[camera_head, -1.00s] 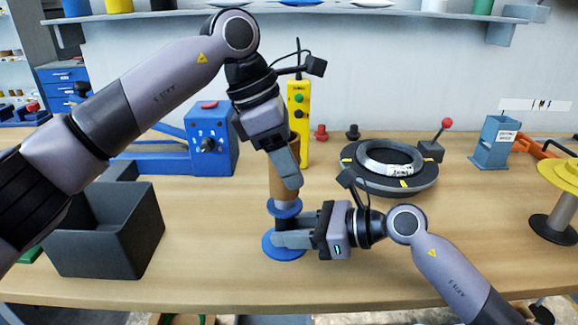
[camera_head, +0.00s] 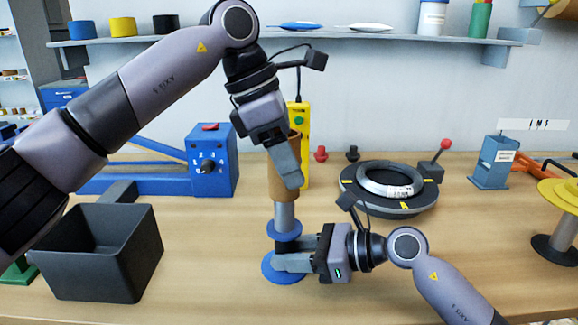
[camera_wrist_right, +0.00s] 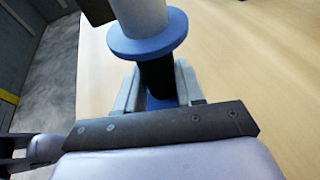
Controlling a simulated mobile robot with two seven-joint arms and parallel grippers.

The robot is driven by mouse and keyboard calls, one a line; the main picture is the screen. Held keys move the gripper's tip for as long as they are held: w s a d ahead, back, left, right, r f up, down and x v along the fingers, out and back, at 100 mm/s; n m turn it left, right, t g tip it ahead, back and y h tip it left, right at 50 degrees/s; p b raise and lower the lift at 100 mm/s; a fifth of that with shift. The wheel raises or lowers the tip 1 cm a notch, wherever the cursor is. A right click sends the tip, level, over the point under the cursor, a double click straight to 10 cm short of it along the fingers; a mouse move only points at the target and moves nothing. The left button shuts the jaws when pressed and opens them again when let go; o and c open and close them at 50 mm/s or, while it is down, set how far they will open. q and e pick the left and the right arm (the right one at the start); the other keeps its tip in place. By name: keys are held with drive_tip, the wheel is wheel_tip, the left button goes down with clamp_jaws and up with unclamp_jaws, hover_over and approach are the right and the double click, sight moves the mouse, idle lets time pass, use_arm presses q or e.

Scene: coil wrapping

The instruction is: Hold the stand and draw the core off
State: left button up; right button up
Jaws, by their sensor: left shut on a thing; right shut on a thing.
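The stand (camera_head: 284,231) has a blue round base, a blue collar and a grey post, and stands upright on the table. It also shows in the right wrist view (camera_wrist_right: 146,42). My right gripper (camera_head: 280,257) is shut on the stand's dark lower stem, between base and collar. The brown core (camera_head: 281,185) is a tube around the upper post, with bare grey post showing between its lower end and the collar. My left gripper (camera_head: 291,170) is shut on the core from above and hides part of it. The post's top is hidden inside the core.
A dark open bin (camera_head: 100,255) stands at the left. A blue machine (camera_head: 210,160) and a yellow control pendant (camera_head: 302,122) are behind the core. A dark round turntable with a metal ring (camera_head: 390,188) is at the right. The front middle table is clear.

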use_arm(q)
drive_tip(key=shift+r, duration=1.4)
use_arm(e)
drive_tip(key=o, duration=0.9)
